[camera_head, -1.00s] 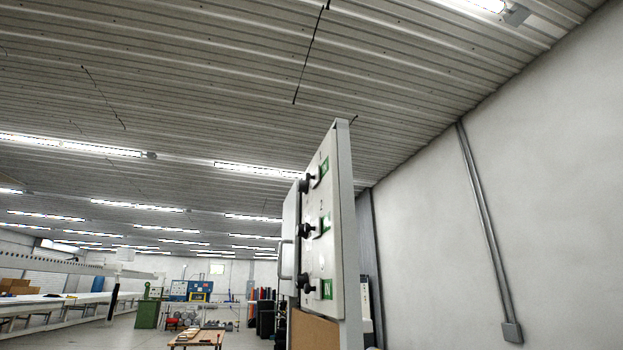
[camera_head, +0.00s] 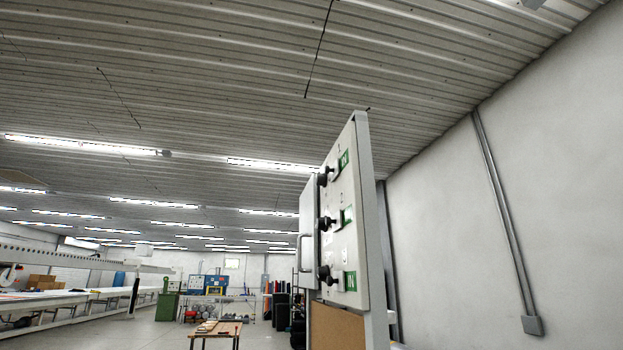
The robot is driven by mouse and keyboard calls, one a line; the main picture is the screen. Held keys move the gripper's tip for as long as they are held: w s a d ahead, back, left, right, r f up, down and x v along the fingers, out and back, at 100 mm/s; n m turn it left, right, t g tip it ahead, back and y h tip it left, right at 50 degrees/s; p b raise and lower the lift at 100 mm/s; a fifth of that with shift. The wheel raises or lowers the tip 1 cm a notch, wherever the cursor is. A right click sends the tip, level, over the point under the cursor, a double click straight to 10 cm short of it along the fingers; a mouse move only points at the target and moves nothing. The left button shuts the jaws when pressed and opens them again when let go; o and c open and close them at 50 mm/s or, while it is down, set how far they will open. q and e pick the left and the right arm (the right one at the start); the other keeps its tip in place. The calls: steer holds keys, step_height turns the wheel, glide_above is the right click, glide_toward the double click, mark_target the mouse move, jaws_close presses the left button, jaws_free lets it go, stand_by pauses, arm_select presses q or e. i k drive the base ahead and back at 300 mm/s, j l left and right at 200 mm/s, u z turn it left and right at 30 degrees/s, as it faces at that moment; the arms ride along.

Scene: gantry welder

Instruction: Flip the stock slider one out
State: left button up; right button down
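A light grey upright panel (camera_head: 362,240) stands right of the middle, seen at a steep angle. Its face carries three black knobs in a column: the top knob (camera_head: 323,179), the middle knob (camera_head: 325,223) and the bottom knob (camera_head: 325,273). Beside each knob is a green label; the top label (camera_head: 344,161) is near a small numeral 1, and the middle one near a 2. I cannot tell from this angle which way each slider stands. Neither of my grippers is in view.
A grey door with a handle (camera_head: 303,250) adjoins the panel's left side. A white wall (camera_head: 480,230) with a conduit stands to the right. A low wooden table (camera_head: 218,328) and a green cabinet (camera_head: 167,306) stand farther back. Open floor lies between the table and the left benches.

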mark_target(334, 170)
steer(key=j+u, duration=0.15)
steer(key=j, duration=0.8)
steer(key=i+j+u, duration=0.2)
steer(key=j, duration=0.75)
steer(key=k, duration=0.1)
